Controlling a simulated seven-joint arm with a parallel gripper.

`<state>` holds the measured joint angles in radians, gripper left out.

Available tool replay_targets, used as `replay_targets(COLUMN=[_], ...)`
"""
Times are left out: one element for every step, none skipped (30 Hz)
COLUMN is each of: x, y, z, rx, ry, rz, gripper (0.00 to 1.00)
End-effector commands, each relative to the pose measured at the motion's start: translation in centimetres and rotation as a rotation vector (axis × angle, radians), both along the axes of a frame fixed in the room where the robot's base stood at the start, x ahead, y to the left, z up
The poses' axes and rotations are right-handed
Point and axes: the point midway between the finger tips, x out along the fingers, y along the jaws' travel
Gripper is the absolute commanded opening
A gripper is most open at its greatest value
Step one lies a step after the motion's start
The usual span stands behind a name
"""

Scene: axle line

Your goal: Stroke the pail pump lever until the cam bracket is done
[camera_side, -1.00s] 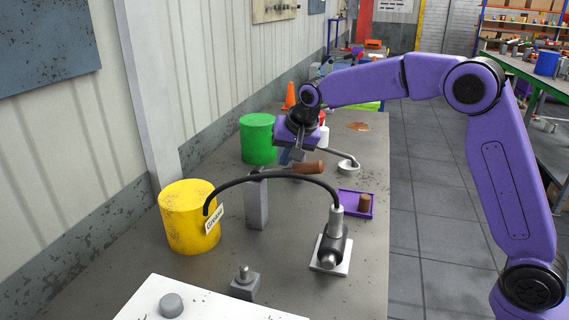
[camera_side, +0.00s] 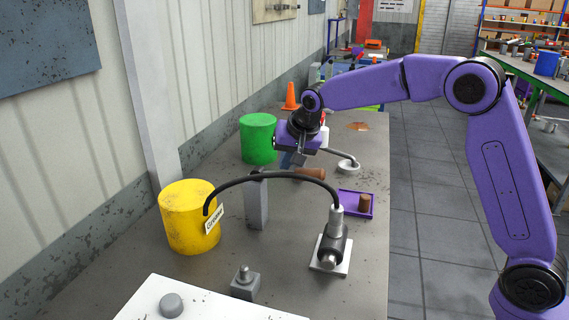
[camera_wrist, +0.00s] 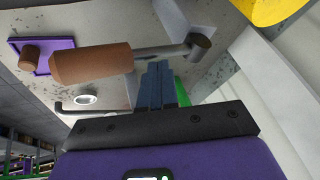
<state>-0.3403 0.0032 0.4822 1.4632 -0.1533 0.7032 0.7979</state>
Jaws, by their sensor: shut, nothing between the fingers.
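The yellow pail (camera_side: 185,225) bears a "Grease" label and stands at left on the bench. Beside it is the pump's grey post (camera_side: 256,205), whose lever ends in a brown handle (camera_side: 312,174). The lever rod (camera_wrist: 160,52) and handle (camera_wrist: 92,64) also show in the wrist view. A black hose (camera_side: 270,178) arches from the pail to a dark cylindrical part on a white plate (camera_side: 328,268), apparently the cam bracket. My gripper (camera_side: 290,161) is shut and empty, behind the lever in the side view. In the wrist view its fingertips (camera_wrist: 159,66) appear close to the rod; contact is unclear.
A green drum (camera_side: 258,140) and orange cone (camera_side: 290,97) stand farther back. A purple tray (camera_side: 357,203) with a brown cylinder and a small pale ring (camera_side: 348,167) lie right. A grey block (camera_side: 245,284) and white surface (camera_side: 210,305) are in front.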

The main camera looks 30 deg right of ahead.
Motion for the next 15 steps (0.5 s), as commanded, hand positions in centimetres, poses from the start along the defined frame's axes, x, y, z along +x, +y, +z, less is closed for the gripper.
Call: replay_targets(x=[-0.04, -0.04, -0.05, -0.05, -0.05, -0.06, -0.06, -0.06, -0.06, -0.07, -0.07, -0.08, -0.08, -0.09, -0.1], y=[-0.02, -0.02, -0.03, -0.03, -0.05, -0.06, -0.06, -0.07, -0.08, -0.09, -0.1, -0.12, -0.12, -0.13, -0.14], z=[-0.09, -0.13, -0.16, -0.18, -0.22, -0.24, -0.27, -0.29, -0.33, -0.35, -0.38, -0.42, -0.44, -0.47, -0.51], rx=[-0.001, -0.001, -0.001, -0.001, -0.001, 0.0, 0.0, 0.0, 0.0, 0.0, 0.0, 0.0, 0.0, 0.0, 0.0], ry=[0.001, 0.001, 0.001, 0.001, 0.001, 0.0, 0.0, 0.0, 0.0, 0.0, 0.0, 0.0, 0.0, -0.001, 0.0], rz=[0.0, 0.0, 0.0, 0.0, 0.0, 0.0, 0.0, 0.0, 0.0, 0.0, 0.0, 0.0, 0.0, 0.0, 0.0], gripper=[0.0, 0.0, 0.0, 0.0, 0.0, 0.0, 0.0, 0.0, 0.0, 0.0, 0.0, 0.0, 0.0, 0.0, 0.0])
